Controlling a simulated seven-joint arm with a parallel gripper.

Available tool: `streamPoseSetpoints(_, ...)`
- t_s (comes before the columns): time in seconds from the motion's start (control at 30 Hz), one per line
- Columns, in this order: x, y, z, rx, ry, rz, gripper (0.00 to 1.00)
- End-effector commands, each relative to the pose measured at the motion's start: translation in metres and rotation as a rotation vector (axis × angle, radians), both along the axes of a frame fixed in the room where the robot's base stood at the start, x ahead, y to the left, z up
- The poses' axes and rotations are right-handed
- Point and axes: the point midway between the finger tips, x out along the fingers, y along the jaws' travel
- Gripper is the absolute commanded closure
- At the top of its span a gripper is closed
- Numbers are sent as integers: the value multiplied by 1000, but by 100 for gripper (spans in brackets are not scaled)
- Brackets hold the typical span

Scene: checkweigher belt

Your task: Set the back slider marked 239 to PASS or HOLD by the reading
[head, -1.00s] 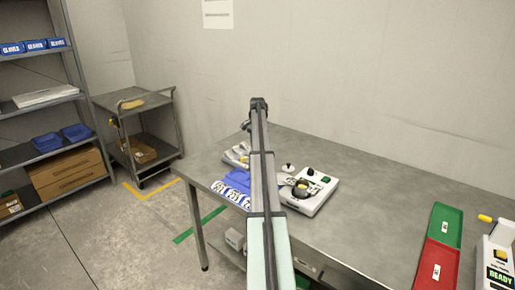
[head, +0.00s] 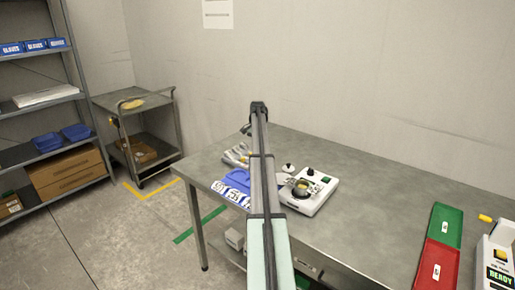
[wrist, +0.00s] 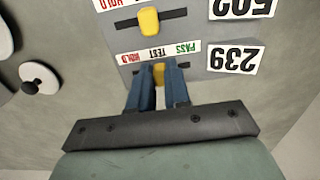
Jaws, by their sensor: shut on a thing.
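In the wrist view, which shows the labels upside down, the back slider marked 239 (wrist: 232,57) has a strip with red HOLD at the left, TEST in the middle and green PASS at the right. Its yellow knob (wrist: 160,70) sits below TEST, near mid-slot. My gripper (wrist: 158,80) has its blue fingers shut on this knob, one on each side. In the head view my arm hides the gripper. A screen (head: 500,278) at the far right shows READY.
A white device (head: 318,200) with a round pan and dark knob stands right of my arm. Blue items (head: 232,187) with white labels lie left of it. Green (head: 447,224) and red (head: 437,265) trays lie at the right. The table between is clear.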

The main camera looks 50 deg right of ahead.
Motion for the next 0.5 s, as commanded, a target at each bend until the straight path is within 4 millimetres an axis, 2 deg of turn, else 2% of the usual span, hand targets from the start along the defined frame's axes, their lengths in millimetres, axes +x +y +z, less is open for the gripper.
streamPoseSetpoints(0.5, 3, 0, 0, 0, 0, 1, 100)
